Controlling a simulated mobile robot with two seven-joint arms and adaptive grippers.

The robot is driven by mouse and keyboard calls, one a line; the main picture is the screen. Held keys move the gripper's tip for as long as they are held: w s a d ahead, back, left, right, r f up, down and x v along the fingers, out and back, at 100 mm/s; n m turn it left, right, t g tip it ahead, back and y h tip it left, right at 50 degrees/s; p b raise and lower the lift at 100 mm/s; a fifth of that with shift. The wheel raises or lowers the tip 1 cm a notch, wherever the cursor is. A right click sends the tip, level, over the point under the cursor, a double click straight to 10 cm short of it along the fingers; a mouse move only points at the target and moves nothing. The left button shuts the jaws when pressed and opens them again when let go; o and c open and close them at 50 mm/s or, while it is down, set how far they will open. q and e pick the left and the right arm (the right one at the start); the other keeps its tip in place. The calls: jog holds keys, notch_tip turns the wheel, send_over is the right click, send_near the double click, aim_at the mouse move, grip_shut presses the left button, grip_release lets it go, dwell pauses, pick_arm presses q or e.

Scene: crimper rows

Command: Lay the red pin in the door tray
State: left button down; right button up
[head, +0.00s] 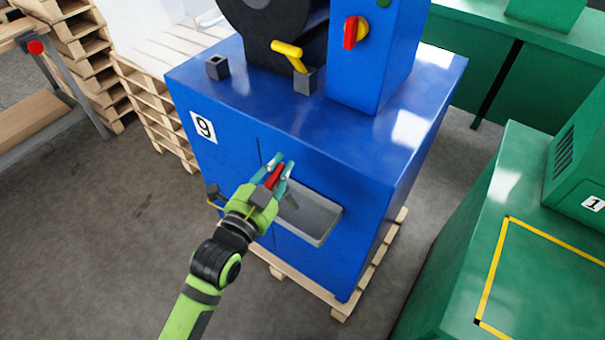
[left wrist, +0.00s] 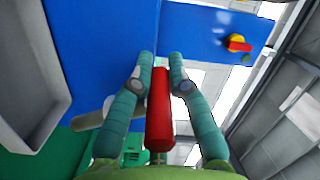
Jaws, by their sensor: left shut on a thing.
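The red pin (head: 273,176) is held between the fingers of my left gripper (head: 277,168), in front of the blue machine's front face. In the left wrist view the red pin (left wrist: 158,110) lies lengthwise between the two teal fingers of the left gripper (left wrist: 160,85). The grey door tray (head: 318,225) is fixed to the front of the blue machine (head: 330,160), just right of and below the gripper. In the left wrist view the tray (left wrist: 30,90) is at the left edge, apart from the pin. Part of the tray is hidden behind the gripper. My right gripper does not show.
On the machine top are a yellow-handled pin (head: 288,52) in a grey socket and an empty grey socket (head: 217,67). A red switch (head: 354,32) is on the upright housing. Green machines (head: 480,240) stand at right. Pallets (head: 150,110) are stacked at left.

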aim_at(308, 173)
pick_arm(q)
jog(key=w+d+f+h, duration=0.1)
jog(key=w, duration=0.1)
jog(key=w+d+f+g+h+b, duration=0.1)
jog(key=w+d+f, duration=0.1)
jog(key=shift+d+h+b, duration=0.25)
jog(key=shift+h+b, duration=0.05)
jog(key=shift+w+d+f+n+g, duration=0.1)
jog(key=shift+d+n+g, duration=0.05)
jog(key=shift+n+g, duration=0.15)
jog(key=shift+d+f+b, duration=0.1)
jog(key=shift+f+b, duration=0.4)
jog(key=shift+b, duration=0.1)
notch_tip(308, 173, down, 2)
jog(key=b, duration=0.2)
jog(key=shift+f+b, duration=0.25)
jog(key=shift+b, duration=0.05)
jog(key=shift+f+b, duration=1.5)
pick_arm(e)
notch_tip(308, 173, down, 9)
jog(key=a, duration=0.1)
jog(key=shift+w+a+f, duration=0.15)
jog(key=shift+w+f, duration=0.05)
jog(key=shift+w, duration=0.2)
pick_arm(q)
jog(key=c, duration=1.1)
grip_release()
